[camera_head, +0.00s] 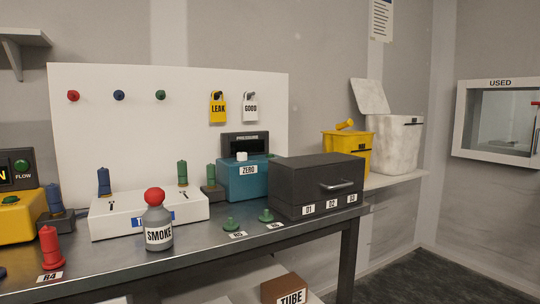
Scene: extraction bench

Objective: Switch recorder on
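No label that I can read says recorder, so I cannot tell which device it is. A teal box labelled ZERO (246,181) stands on the bench with a white button on top. A dark display unit marked PRESSURE (245,146) sits at its back, and its screen looks dark. A white box (150,213) with two small toggle switches and a partly hidden blue label stands left of it. A yellow device with a FLOW panel (16,177) is cut off at the left edge; its display shows lit yellow characters. Neither of my grippers is in view.
A grey SMOKE bottle (158,226) with a red top stands before the white box. A black drawer case (316,184) is at the bench's right end. A red fitting (50,250) and green fittings (231,225) stand near the front edge. LEAK (217,108) and GOOD tags hang behind.

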